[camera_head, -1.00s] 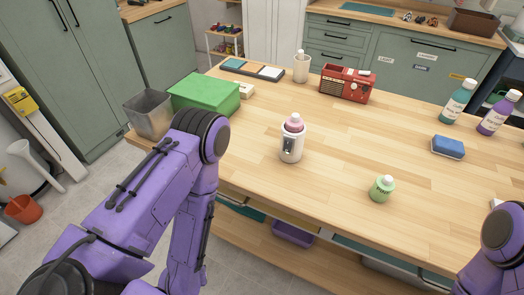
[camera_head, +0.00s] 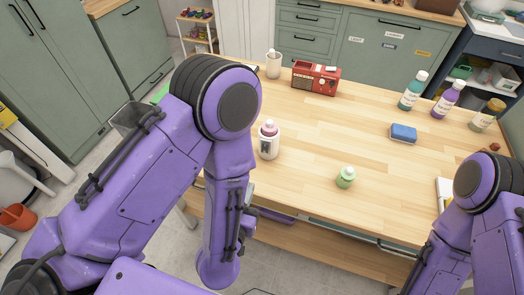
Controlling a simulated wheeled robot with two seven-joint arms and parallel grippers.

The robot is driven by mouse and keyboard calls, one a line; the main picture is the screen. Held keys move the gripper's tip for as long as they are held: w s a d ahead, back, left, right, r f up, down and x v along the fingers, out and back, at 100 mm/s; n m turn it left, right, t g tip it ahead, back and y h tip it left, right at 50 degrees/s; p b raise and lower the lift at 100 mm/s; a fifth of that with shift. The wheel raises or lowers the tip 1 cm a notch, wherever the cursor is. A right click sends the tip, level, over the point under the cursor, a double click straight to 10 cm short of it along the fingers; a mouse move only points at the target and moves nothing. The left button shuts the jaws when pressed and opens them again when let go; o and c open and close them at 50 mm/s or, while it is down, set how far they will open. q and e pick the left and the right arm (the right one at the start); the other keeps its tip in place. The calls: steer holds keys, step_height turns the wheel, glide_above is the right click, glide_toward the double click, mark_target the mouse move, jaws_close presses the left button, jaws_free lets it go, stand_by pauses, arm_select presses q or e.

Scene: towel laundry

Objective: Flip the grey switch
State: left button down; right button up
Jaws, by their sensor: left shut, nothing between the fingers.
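I cannot make out a grey switch for certain in the head view. A red radio-like box (camera_head: 316,77) with small controls stands at the back of the wooden table. A white canister (camera_head: 268,144) with a pink top and a dark front patch stands upright at the table's left. My left arm's lower end (camera_head: 218,266) hangs in front of the table's left front edge, apart from these things. My left gripper is shut and empty; its fingers hardly show. My right arm (camera_head: 468,205) comes in at the lower right; its gripper is out of the picture.
A green bottle (camera_head: 345,177) stands near the front edge. The middle of the wooden table (camera_head: 330,130) is clear.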

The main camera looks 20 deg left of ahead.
arm_select(q)
steer(key=b, duration=1.4)
glide_toward(265, 151)
steer(key=w, duration=0.1)
steer(key=w+f, duration=0.1)
steer(key=w, duration=0.1)
steer(key=shift+f, duration=0.3)
steer(key=shift+w+r+p, duration=0.55)
steer(key=shift+w+p, duration=0.1)
steer(key=shift+p, duration=0.5)
steer(key=shift+p+x, duration=0.3)
steer(key=shift+x, duration=0.8)
steer(key=shift+w+f, duration=0.15)
steer(key=shift+f, duration=0.05)
